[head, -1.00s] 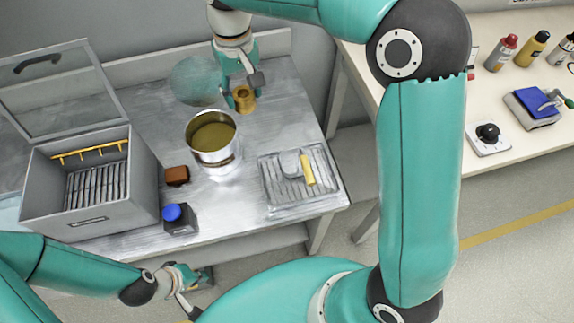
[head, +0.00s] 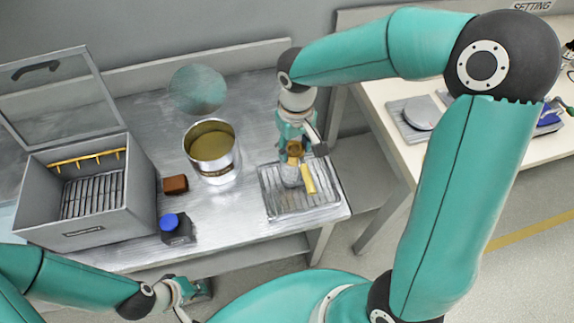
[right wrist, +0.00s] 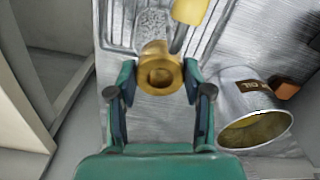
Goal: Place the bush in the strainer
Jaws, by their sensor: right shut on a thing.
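The brass bush (head: 294,149) is a flanged, hollow ring. My right gripper (right wrist: 159,82) is shut on it, and the bush (right wrist: 160,70) shows between the fingers in the right wrist view. The strainer is a mesh bowl (right wrist: 152,24) with a yellow handle (head: 308,178). It lies on the ribbed metal tray (head: 325,196), partly hidden in the head view by my right gripper and the bush. The bush is at the strainer's near edge in the wrist view; whether they touch is unclear. My left gripper (head: 184,291) is low at the front, its fingers unclear.
An open tin of oil (head: 212,170) stands left of the tray. A brown block (head: 175,184) and a blue-capped bottle (head: 175,228) stand by the open-lidded grey box (head: 85,235). A round translucent disc (head: 198,88) is at the back.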

